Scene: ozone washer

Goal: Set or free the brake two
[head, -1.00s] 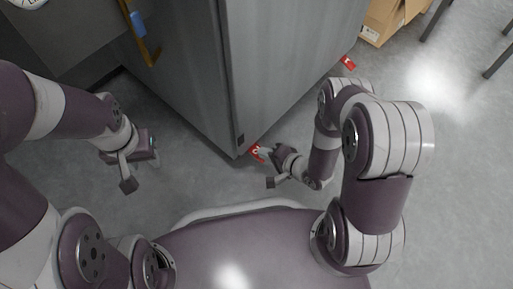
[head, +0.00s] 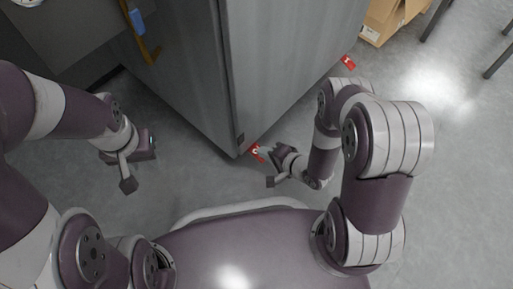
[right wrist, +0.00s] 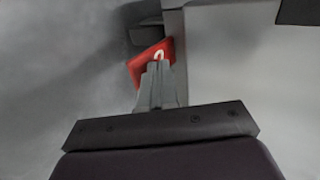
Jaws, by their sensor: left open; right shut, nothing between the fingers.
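Brake two is the small red tab with a white mark (head: 256,152), low at the near bottom corner of the grey cabinet (head: 285,75). In the right wrist view the red tab (right wrist: 138,69) lies just beyond my fingertips, partly covered by them. My right gripper (head: 268,154) is shut with nothing in it, its tips at the tab; whether they touch it I cannot tell. Its closed fingers (right wrist: 158,75) point at the tab in the wrist view. My left gripper (head: 150,146) is open and empty, left of the cabinet above the floor.
Another red tab (head: 348,62) shows at the cabinet's far right bottom corner. A cardboard box (head: 388,20) stands behind it, with dark furniture legs at the upper right. The cabinet's left face carries a brown handle with a blue part (head: 137,22). Floor right of my right arm is clear.

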